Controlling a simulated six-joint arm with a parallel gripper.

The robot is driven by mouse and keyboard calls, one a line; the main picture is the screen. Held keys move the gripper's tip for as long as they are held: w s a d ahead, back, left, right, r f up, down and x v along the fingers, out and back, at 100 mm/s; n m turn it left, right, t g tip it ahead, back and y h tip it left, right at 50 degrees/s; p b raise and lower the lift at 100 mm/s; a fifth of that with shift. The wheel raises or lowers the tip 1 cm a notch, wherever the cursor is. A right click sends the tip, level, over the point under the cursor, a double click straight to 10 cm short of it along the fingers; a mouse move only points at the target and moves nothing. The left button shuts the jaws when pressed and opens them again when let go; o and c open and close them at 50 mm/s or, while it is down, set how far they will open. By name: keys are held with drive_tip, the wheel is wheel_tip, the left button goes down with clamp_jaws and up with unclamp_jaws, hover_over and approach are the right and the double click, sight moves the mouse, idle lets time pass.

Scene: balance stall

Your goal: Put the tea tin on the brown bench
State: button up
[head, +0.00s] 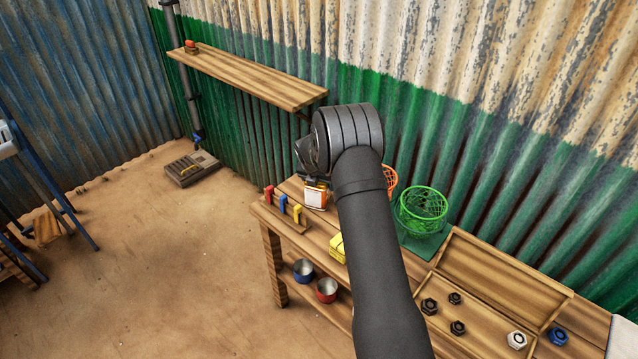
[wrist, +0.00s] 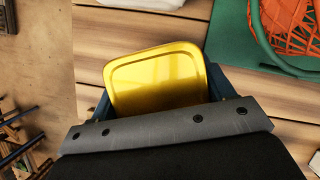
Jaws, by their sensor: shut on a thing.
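The tea tin (head: 315,198) has an orange side with a white label in the head view. In the wrist view its shiny gold lid (wrist: 158,80) fills the space between my jaws. My gripper (head: 314,182) is shut on the tin, with one dark finger on each side of it. The tin is over the left part of the brown bench (head: 290,238), whose planks (wrist: 140,22) show around it in the wrist view. I cannot tell whether its base touches the bench top. My arm hides part of the bench.
Red, blue and yellow pieces (head: 284,206) stand on a small board left of the tin. A yellow block (head: 337,247) lies nearer. A wall shelf (head: 250,75) is behind.

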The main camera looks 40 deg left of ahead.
drive_tip(key=shift+f, duration=0.15)
drive_tip(key=o, duration=1.1)
drive_tip(key=v, duration=1.2)
